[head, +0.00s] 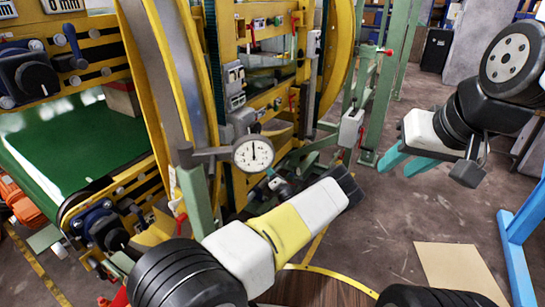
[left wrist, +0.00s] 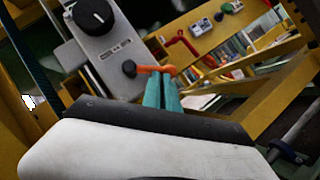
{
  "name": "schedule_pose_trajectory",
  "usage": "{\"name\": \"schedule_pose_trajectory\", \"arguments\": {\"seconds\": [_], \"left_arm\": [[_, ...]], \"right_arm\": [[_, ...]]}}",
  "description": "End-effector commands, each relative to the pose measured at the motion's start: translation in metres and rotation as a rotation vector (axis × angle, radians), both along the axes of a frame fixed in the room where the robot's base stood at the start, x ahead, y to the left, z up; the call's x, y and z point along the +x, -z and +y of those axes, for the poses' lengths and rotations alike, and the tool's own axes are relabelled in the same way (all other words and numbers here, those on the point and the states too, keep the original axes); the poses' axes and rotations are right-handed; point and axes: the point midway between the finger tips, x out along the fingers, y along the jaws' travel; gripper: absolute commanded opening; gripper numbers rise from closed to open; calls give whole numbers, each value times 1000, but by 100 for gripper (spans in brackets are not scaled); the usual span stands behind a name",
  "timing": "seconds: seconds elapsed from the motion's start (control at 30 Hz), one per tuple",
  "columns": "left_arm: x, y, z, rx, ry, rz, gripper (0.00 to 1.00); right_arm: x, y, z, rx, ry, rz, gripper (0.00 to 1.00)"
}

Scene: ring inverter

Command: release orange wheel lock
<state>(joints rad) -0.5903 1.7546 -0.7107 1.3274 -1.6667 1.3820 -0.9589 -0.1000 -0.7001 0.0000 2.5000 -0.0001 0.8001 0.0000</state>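The orange wheel lock, a small orange lever (left wrist: 150,70), shows in the left wrist view beside a black knob at the lower edge of a grey box. My left gripper (left wrist: 163,78) has its teal fingers close together with their tips at this lever; they look shut on it, though the exact contact is small and hard to see. My right gripper (head: 393,166) is open and empty, off to the right of the machine.
The yellow machine frame with its ring (head: 175,70) stands close at left and centre. A green belt (head: 75,150) lies at left. Floor (head: 410,225) at right is mostly clear, beside a blue stand (head: 515,250).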

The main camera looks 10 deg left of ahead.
Motion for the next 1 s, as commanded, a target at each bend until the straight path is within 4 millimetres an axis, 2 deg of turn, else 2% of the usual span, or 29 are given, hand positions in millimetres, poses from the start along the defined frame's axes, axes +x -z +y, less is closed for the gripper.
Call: {"name": "schedule_pose_trajectory", "arguments": {"seconds": [0.4, 1.0], "left_arm": [[11, -5, -4, 1, 0, 3, 0], [12, -7, -4, 1, 0, 3, 0]], "right_arm": [[0, 0, 0, 0, 0, 0, 36], [0, 0, 0, 0, 0, 0, 36]]}}
